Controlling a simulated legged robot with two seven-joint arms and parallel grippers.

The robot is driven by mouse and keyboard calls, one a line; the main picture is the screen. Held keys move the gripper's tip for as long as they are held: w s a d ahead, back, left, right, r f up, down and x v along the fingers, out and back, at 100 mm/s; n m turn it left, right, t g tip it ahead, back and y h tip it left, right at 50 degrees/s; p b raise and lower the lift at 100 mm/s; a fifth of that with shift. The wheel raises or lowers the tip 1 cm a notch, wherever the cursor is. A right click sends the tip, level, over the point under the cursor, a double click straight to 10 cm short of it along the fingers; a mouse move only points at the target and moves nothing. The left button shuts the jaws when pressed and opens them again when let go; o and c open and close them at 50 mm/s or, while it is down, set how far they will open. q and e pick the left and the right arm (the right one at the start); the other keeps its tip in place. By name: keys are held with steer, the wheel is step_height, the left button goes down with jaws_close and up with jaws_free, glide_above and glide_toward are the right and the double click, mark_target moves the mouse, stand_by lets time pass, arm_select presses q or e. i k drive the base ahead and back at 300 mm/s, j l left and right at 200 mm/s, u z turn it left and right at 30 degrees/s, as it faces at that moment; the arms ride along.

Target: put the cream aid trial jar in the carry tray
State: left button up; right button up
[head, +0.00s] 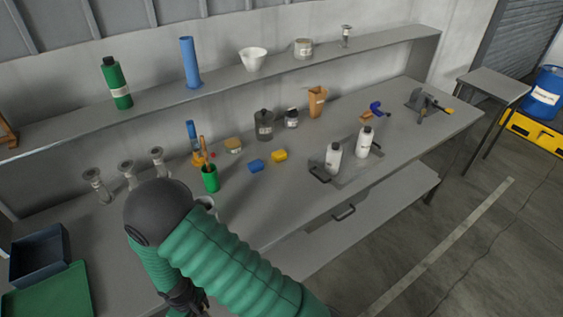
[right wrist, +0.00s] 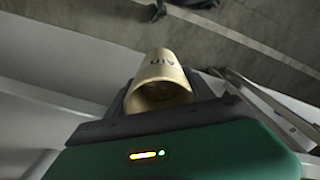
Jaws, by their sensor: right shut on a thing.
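The cream jar (right wrist: 162,72), with dark lettering ending in "AID", is in the right wrist view. My right gripper (right wrist: 163,97) is shut around it, and I look into its open-looking near end. In the head view my right gripper (head: 186,297) is low at the bottom, left of centre, mostly behind my own arm; the jar cannot be made out there. A grey tray with dark handles (head: 345,177), apparently the carry tray, lies on the bench right of centre. Two white labelled bottles stand on it. My left gripper is not in view.
A dark blue bin (head: 38,257) is far left. Bare bench lies between my arm and the tray.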

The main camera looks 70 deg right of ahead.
mark_target(347, 163)
steer(key=k+l+z, duration=0.1)
steer(key=l, duration=0.3)
steer(key=k+l, duration=0.25)
steer(key=l, duration=0.15)
steer(key=k+l+z, duration=0.15)
steer(key=l, duration=0.25)
steer(key=k+l, duration=0.15)
steer(key=l, duration=0.25)
steer(key=k+l+z, duration=0.15)
steer(key=l, duration=0.25)
steer(key=k+l+z, duration=0.1)
steer(key=l, duration=0.35)
